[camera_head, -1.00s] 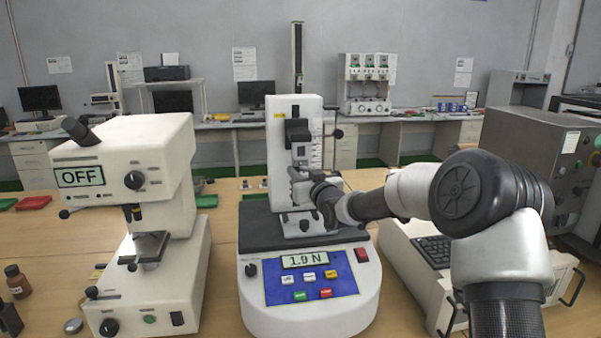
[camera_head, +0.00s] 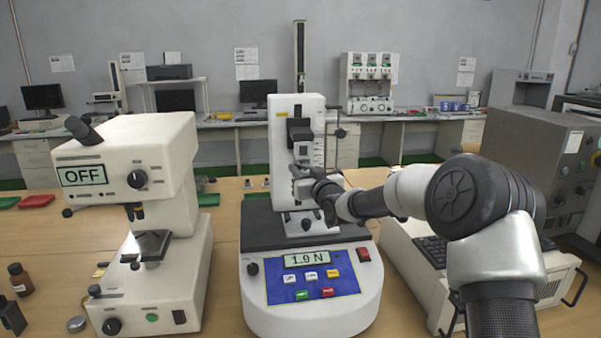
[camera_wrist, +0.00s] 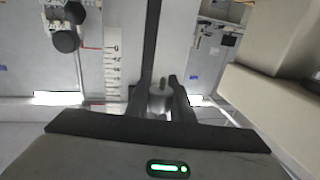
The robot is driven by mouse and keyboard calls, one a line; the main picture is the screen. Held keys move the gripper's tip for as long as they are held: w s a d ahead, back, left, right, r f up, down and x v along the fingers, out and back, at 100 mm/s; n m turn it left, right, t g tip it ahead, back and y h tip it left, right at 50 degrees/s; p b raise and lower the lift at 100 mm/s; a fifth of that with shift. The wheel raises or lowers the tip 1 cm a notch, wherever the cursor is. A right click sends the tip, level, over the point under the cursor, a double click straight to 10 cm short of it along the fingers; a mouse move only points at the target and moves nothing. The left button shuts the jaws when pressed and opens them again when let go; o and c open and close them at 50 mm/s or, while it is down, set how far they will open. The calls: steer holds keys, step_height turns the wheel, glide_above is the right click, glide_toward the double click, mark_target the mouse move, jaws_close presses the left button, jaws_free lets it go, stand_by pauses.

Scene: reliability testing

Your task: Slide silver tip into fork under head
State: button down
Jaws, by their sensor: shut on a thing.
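The force tester (camera_head: 299,150) stands in the middle of the bench, with a dark head (camera_head: 299,130) on its white column and a display reading 1.9 N. My gripper (camera_head: 303,178) is just below this head, in front of the column. In the wrist view my gripper (camera_wrist: 160,100) is shut on a small silver tip (camera_wrist: 160,88), which shows between the two dark fingers. The fork under the head cannot be made out clearly, and I cannot tell whether the tip touches it.
A white instrument (camera_head: 140,190) with an OFF display stands at left. A beige unit with a keyboard (camera_head: 432,250) is at right, below my arm. Bare wood shows between the instruments.

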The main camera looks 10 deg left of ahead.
mark_target(293, 159)
steer(key=shift+w, duration=0.1)
stand_by(0.5)
steer(key=shift+w+a, duration=0.25)
steer(key=shift+w, duration=0.45)
steer(key=shift+w, duration=0.25)
steer(key=shift+w+a, duration=0.2)
steer(key=shift+w, duration=0.4)
steer(key=shift+w+a, duration=0.1)
steer(key=shift+w, duration=0.15)
steer(key=shift+w+a, duration=0.15)
steer(key=shift+w, duration=0.4)
stand_by(0.6)
